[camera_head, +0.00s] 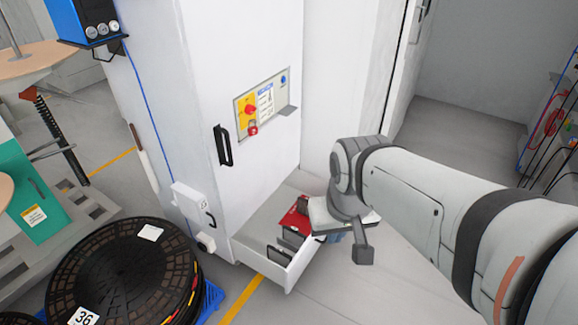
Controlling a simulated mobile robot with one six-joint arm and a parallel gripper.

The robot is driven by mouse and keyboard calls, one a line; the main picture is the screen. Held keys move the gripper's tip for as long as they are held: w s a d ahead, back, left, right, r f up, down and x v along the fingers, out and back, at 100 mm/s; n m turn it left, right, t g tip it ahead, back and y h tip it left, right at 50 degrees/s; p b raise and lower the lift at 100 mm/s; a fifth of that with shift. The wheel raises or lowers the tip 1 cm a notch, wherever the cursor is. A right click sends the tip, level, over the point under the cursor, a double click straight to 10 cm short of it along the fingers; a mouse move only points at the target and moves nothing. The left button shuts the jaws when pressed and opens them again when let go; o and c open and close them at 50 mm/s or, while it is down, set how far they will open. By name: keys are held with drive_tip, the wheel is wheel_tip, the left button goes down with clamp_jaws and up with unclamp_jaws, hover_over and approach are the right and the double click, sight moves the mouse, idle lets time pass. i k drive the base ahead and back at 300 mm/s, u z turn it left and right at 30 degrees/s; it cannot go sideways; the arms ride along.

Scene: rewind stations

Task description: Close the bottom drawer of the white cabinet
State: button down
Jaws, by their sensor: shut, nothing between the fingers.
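The white cabinet (188,75) stands left of centre. Its bottom drawer (262,252) is pulled out near the floor. In it lie a red item (295,220) and several dark grey items (284,245). My gripper (362,254) is at the drawer's right side, pointing down, with its dark fingertips shut and empty.
Black reels (125,270), one labelled 36, sit on a blue pallet at the lower left, close to the cabinet. A green machine (35,205) stands at far left. Grey floor (325,300) is clear in front of the drawer. A cable rack (555,120) is at far right.

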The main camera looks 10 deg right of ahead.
sight(248, 243)
drive_tip(key=u, duration=0.15)
drive_tip(key=i, duration=0.9)
drive_tip(key=z, duration=0.4)
